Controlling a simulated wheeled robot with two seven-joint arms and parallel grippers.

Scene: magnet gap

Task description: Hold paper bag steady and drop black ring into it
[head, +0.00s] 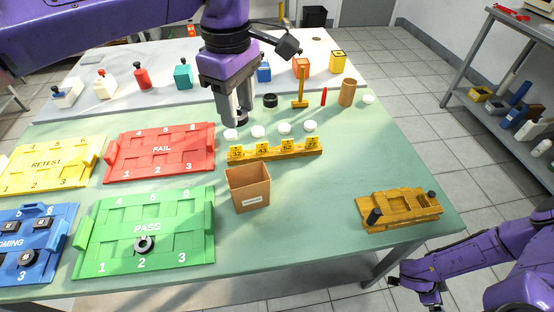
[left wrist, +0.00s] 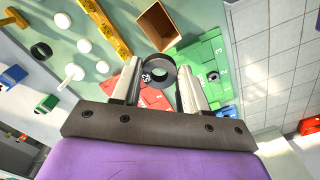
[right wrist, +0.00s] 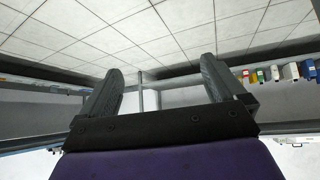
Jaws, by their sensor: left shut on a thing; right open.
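My left gripper (head: 238,116) is shut on a black ring (left wrist: 158,73) and holds it above the table, behind the paper bag in the head view. The ring sits between the fingertips in the left wrist view. The open-topped brown paper bag (head: 249,189) stands upright on the green table, with a white label on its front. It also shows in the left wrist view (left wrist: 157,28), beyond the ring and apart from it. Nothing holds the bag. My right gripper (head: 427,290) is open and empty, low at the right beyond the table edge; its fingers show apart in the right wrist view (right wrist: 165,80).
Another black ring (head: 270,100) lies at the back. A yellow numbered rack (head: 275,151) and several white discs are behind the bag. Green (head: 110,268) and red (head: 158,178) trays lie left. A wooden tray (head: 400,226) is right. Table between bag and wooden tray is clear.

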